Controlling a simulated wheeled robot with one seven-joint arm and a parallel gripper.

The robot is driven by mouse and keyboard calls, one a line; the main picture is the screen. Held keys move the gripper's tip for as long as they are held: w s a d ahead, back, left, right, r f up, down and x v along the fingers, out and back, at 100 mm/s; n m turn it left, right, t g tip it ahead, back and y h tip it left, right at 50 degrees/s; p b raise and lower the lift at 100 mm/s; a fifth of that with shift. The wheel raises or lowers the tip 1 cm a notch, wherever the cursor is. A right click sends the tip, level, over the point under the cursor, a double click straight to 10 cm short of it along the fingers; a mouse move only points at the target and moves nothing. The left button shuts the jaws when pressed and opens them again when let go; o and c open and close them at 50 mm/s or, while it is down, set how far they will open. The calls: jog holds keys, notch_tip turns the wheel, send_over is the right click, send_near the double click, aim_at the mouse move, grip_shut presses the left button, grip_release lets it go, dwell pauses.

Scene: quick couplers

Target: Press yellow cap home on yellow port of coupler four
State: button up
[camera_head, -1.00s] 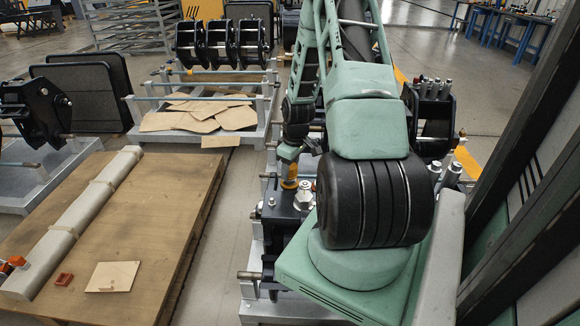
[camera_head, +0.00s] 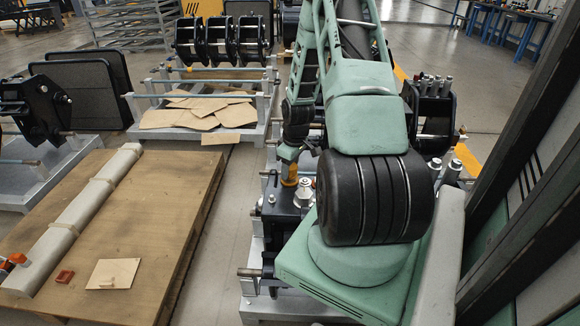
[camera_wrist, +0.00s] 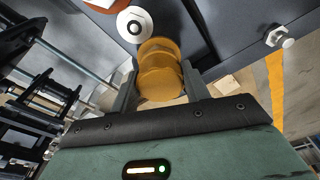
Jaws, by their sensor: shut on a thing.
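The yellow cap (camera_wrist: 160,82) sits between the fingers of my gripper (camera_wrist: 160,92) in the wrist view, and the gripper is shut on it. A second yellow round part (camera_wrist: 157,48) lies in line just beyond the cap; I cannot tell whether they touch or how far the cap is seated. In the head view a yellow piece (camera_head: 289,183) shows below my wrist, at the dark coupler (camera_head: 285,210). My arm hides much of that coupler.
A white round fitting with a dark centre (camera_wrist: 135,25) stands close beside the yellow parts, with an orange-red part (camera_wrist: 104,4) next to it. A bolt (camera_wrist: 281,38) sticks out at right. A wooden pallet (camera_head: 150,230) stands left of the coupler stand.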

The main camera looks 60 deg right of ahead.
aim_at(296, 168)
jog(key=shift+f, duration=0.25)
jog(key=o, duration=0.9)
jog(key=r, duration=0.5)
jog(key=s+r, duration=0.1)
jog(key=r, duration=0.5)
jog(key=s+r, duration=0.1)
jog(key=r, duration=0.5)
jog(key=shift+r+p, duration=0.15)
jog(key=shift+p, duration=0.15)
